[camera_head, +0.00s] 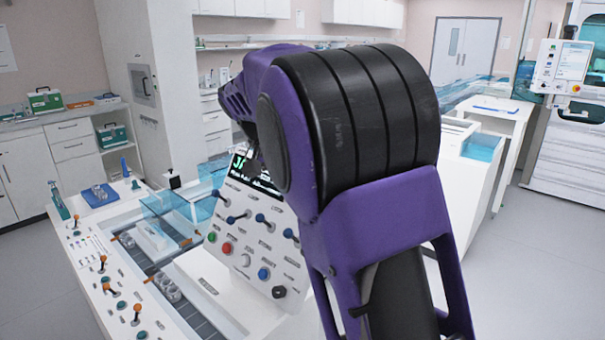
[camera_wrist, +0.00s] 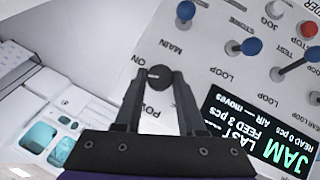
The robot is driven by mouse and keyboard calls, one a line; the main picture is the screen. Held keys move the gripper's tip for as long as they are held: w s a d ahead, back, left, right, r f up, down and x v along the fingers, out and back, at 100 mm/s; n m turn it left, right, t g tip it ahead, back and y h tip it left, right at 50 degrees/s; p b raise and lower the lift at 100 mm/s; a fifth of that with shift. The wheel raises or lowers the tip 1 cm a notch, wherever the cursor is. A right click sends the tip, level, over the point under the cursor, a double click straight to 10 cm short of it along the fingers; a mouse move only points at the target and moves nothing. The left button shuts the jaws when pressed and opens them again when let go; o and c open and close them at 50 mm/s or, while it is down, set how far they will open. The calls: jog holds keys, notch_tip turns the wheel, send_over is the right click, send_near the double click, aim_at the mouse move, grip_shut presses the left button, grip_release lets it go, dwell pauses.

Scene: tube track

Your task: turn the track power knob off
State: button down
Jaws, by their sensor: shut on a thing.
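The power knob (camera_wrist: 160,77) is a dark round knob on the light control panel, next to lettering that is partly covered and reads as POWER. In the wrist view my gripper (camera_wrist: 159,84) has one finger on each side of it, shut on it. The knob's pointer position cannot be made out. In the head view the control panel (camera_head: 232,266) stands tilted on the track bench, and my arm covers its right part, the power knob and most of my gripper.
Close by on the panel are a lever by the word MAIN (camera_wrist: 186,11), a blue-tipped lever (camera_wrist: 251,47), a red button (camera_wrist: 307,29) and a lit screen (camera_wrist: 262,132) reading JAM. Clear blue covers (camera_head: 211,177) stand behind the panel. Open floor (camera_head: 520,270) lies right.

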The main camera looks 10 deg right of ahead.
jog(key=shift+w+a+r+n+g+h+p, duration=0.1)
jog(key=shift+n+g+h+p, duration=0.2)
jog(key=shift+n+p, duration=0.25)
jog(key=shift+a+n+g+h+p, duration=0.1)
jog(key=shift+n+g+h+p, duration=0.1)
jog(key=shift+n+h+p, duration=0.3)
jog(key=shift+f+n+g+h, duration=0.25)
jog(key=shift+n+g+h, duration=0.15)
jog(key=shift+n+h, duration=0.5)
jog(key=n+h, duration=0.1)
jog(key=n, duration=0.1)
jog(key=n+h, duration=0.1)
jog(key=shift+a+f+n, duration=0.15)
jog(key=shift+n, duration=0.2)
jog(key=shift+n+h, duration=1.1)
jog(key=shift+n, duration=0.3)
jog(key=shift+f, duration=0.1)
jog(key=c, duration=0.5)
grip_release()
jog(key=shift+a, duration=0.1)
